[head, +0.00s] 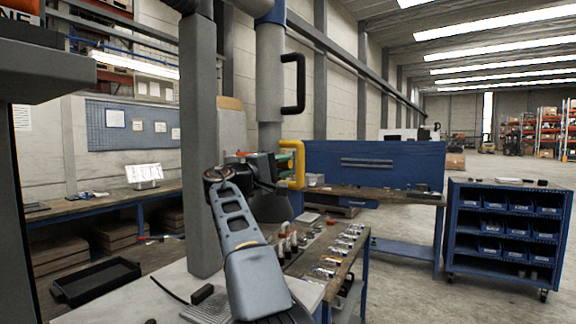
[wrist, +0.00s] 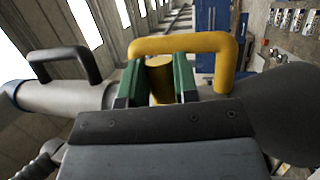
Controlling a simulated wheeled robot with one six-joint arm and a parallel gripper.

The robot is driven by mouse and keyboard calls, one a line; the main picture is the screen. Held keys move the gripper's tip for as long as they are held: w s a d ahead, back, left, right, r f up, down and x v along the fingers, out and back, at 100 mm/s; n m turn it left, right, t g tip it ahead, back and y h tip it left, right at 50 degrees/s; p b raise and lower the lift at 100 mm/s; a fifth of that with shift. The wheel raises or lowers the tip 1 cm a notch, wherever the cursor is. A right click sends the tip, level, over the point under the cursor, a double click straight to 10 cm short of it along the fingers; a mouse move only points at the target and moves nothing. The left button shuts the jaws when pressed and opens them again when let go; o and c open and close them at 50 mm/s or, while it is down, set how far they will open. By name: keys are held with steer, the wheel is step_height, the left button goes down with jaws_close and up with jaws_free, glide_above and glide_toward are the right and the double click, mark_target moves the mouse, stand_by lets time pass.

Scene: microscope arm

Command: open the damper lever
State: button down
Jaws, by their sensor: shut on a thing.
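In the wrist view, the two green fingers of my gripper (wrist: 160,82) are closed on a short yellow cylinder, which I take for the damper lever (wrist: 160,78). One finger lies on each side of it, and its lower end is hidden by the gripper body. A yellow U-shaped handle (wrist: 226,66) stands just behind the fingers. In the head view this yellow handle (head: 299,165) shows below the grey duct pipe (head: 270,85), beside the dark hood (head: 272,205).
A black handle (head: 299,84) sticks out from the pipe above; it is at left in the wrist view (wrist: 68,62). A grey post (head: 199,150) stands close left. A workbench (head: 345,237) with small parts lies below. A blue bin cart (head: 505,230) stands right.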

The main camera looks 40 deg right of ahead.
stand_by(0.4)
steer(key=c, duration=0.9)
jaws_free()
steer(key=shift+o, duration=0.2)
steer(key=a+f+b, duration=0.2)
steer(key=a, duration=1.1)
steer(key=shift+w+a+f, duration=0.3)
steer(key=shift+w+f, duration=0.1)
steer(key=shift+w, duration=0.05)
steer(key=shift+f, duration=0.1)
steer(key=s+a+f+n+t+y+p, duration=0.25)
steer(key=f+n+t+y+p, duration=0.2)
steer(key=f+y, duration=0.7)
steer(key=s+a+f+m+y+p, duration=0.1)
steer(key=s+a+f+y, duration=0.2)
steer(key=f, duration=0.4)
steer(key=s+a+f+m+y+p, duration=0.1)
steer(key=s+a+f+y, duration=0.2)
steer(key=s+a+f, duration=0.3)
steer(key=s+a+f+m+y+p, duration=0.1)
steer(key=s+a+f+y, duration=0.2)
steer(key=s+f, duration=0.3)
step_height(320, 180, down, 4)
steer(key=shift+s+a+f, duration=0.1)
steer(key=shift+s+a, duration=0.3)
steer(key=shift+a, duration=0.45)
